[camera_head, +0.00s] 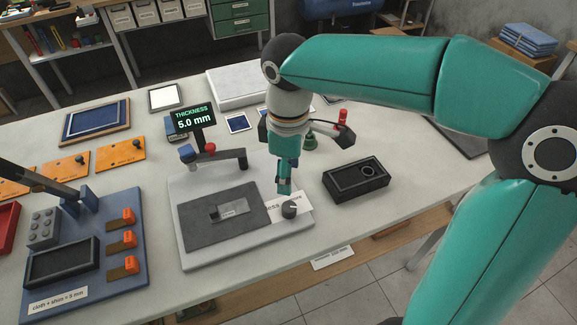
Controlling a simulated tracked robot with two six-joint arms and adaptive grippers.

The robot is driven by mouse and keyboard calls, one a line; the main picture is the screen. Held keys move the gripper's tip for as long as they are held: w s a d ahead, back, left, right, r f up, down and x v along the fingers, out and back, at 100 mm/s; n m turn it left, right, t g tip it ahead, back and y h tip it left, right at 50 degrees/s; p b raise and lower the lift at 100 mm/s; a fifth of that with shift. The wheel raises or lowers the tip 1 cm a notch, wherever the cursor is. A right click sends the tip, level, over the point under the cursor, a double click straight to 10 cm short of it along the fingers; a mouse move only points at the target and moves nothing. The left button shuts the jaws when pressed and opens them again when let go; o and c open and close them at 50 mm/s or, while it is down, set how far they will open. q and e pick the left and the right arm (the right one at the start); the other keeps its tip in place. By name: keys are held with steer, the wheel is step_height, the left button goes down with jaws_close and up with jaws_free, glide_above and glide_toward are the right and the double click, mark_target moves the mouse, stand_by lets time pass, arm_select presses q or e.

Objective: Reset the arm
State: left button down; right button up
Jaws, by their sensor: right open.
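My right arm comes in from the right, and its teal gripper (285,185) points down above the right part of the thickness gauge base (185,245). It is open, and I see nothing held in it. Under it are a black knob (290,209) and a white label, partly covered. The gauge has a dark plate (242,236) with a small grey block (229,209) on it, and its display (194,118) reads 5.0 mm. A dark bracket arm (225,159) with a red knob stands behind the plate. My left gripper is out of view.
A black tray (355,180) with a ring lies right of the gauge. A blue board (133,205) with orange-handled pieces and a raised dark bar stands at left. Orange plates (66,165) and framed panels (95,121) lie behind it.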

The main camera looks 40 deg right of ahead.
steer(key=shift+r, duration=0.4)
